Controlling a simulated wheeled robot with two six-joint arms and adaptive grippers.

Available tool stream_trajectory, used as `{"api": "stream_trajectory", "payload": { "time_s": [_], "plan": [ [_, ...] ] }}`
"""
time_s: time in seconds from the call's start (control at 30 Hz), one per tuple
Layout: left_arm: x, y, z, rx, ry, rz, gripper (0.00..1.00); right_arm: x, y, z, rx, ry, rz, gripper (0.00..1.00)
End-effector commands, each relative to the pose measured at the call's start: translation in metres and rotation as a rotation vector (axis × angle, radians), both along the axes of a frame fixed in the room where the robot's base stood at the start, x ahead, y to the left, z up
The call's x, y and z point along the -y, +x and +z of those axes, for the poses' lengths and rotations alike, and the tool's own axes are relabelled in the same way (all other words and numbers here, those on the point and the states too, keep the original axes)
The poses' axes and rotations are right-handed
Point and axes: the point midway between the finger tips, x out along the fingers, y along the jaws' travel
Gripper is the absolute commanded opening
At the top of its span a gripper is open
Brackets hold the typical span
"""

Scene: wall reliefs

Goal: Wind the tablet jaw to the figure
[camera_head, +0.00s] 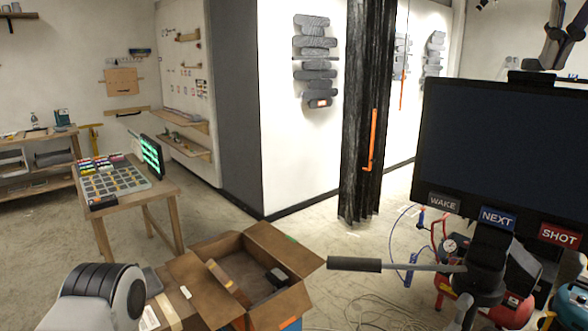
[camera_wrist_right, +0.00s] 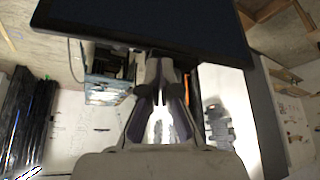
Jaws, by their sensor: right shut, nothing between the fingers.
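The tablet (camera_head: 505,150) has a dark, blank screen and stands at the right of the head view. A small black jaw (camera_head: 530,78) sits on its top edge. Below the tablet is a black holder (camera_head: 488,262), from which a grey rod with a black grip (camera_head: 355,264) sticks out to the left. I see no readable figure on the screen. My right gripper (camera_head: 556,38) is above the tablet's top right part, partly cut off by the frame. In the wrist view the gripper (camera_wrist_right: 160,68) is shut and empty, with the tablet (camera_wrist_right: 150,22) beyond it. My left gripper is not in view.
WAKE, NEXT and SHOT labels (camera_head: 497,218) line the tablet's lower edge. A wooden table (camera_head: 170,190) with a keypad is at the left. A black curtain (camera_head: 362,110) and wall reliefs (camera_head: 316,60) are behind.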

Motion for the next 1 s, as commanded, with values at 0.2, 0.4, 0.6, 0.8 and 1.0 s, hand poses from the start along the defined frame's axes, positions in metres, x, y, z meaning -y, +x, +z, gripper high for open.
{"api": "stream_trajectory", "payload": {
  "time_s": [0.2,0.4,0.6,0.8,1.0],
  "plan": [
    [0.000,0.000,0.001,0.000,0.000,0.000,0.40,-0.007,0.001,0.001,0.000,-0.001,0.000,0.00],
    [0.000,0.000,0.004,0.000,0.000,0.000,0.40,-0.012,0.003,0.001,0.000,0.000,0.000,0.00],
    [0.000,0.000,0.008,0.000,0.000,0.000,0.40,-0.017,0.006,0.001,-0.001,0.000,0.000,0.00],
    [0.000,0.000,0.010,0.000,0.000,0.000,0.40,-0.019,0.008,0.001,0.000,0.001,0.000,0.00],
    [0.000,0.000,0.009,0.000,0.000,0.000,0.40,-0.019,0.008,0.000,0.000,0.001,0.000,0.00]
  ]
}}
